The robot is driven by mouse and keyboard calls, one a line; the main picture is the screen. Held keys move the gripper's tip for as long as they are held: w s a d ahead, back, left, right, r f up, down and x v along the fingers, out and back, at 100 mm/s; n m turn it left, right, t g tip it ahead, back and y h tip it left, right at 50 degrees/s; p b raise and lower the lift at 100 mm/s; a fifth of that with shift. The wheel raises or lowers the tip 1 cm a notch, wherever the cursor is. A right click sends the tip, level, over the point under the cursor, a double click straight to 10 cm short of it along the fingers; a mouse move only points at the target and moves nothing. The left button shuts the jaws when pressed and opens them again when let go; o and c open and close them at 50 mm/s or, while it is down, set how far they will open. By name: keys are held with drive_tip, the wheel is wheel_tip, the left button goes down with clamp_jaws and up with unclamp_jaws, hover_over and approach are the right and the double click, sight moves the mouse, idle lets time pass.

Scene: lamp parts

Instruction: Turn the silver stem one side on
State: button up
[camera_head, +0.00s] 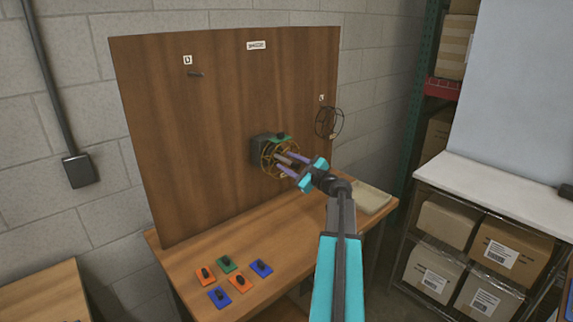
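A dark box (259,150) is fixed to the upright wooden board, with a gold wire ring or cage (265,165) on its front. A green plate with a black knob (281,137) sits at its top. My gripper (283,160) reaches in from the lower right, its two purple fingers pointing at the gold cage and overlapping it in the picture. A thin tan-gold bar shows between the fingers. I cannot make out a silver stem for certain; it may be hidden by the fingers and cage. Whether the fingers touch anything is too small to tell.
The wooden board (180,140) stands on a table (190,262). Several orange, blue and green tiles with black knobs (241,281) lie at the front left. A black wire cage (329,123) hangs at the board's right. A peg (196,74) is upper left. A pale tray (374,198) sits right.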

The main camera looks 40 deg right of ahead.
clamp_jaws()
drive_tip(key=shift+a+f, duration=0.1)
drive_tip(key=shift+a, duration=0.2)
drive_tip(key=shift+d, duration=0.15)
drive_tip(key=shift+b, duration=0.45)
